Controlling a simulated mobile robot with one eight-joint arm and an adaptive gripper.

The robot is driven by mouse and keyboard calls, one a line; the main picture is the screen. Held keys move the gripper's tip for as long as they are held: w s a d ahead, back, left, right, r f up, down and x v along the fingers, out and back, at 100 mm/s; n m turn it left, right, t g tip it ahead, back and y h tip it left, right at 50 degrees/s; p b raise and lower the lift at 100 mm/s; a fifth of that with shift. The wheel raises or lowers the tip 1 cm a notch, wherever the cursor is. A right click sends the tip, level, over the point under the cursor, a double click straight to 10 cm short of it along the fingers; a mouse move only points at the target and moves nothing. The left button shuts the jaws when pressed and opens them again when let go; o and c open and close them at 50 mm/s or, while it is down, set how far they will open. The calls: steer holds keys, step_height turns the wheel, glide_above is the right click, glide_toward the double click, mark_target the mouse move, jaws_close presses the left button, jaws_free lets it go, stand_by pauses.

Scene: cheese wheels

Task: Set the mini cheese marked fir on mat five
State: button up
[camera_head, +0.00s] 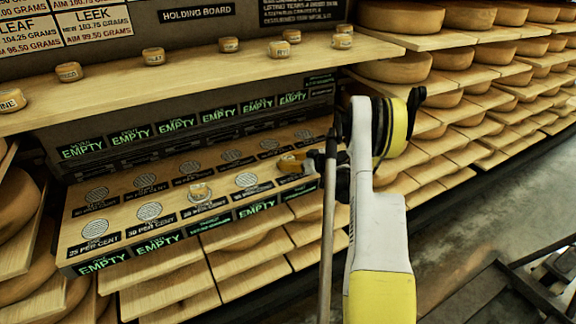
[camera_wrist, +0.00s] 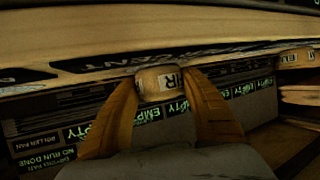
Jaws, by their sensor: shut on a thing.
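My gripper (camera_head: 291,163) is shut on a small pale-yellow mini cheese (camera_wrist: 153,84), whose partly visible label ends in "IR". The wrist view shows the cheese between the two orange fingertips (camera_wrist: 161,82). In the head view my gripper is over the right part of the front row of mats on the lower board. My arm hides part of that area, and I cannot tell whether the cheese touches a surface. Round grey mats lie in two rows, including a bare one (camera_head: 246,179) left of my gripper. I cannot read which is mat five.
Another mini cheese (camera_head: 199,191) sits on a front-row mat; one with a partial label shows in the wrist view (camera_wrist: 297,58). Several mini cheeses stand on the upper holding shelf (camera_head: 200,74), which overhangs the back. Large cheese wheels (camera_head: 397,68) fill racks at right.

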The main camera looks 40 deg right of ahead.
steer(key=shift+r, duration=0.1)
steer(key=o, duration=1.2)
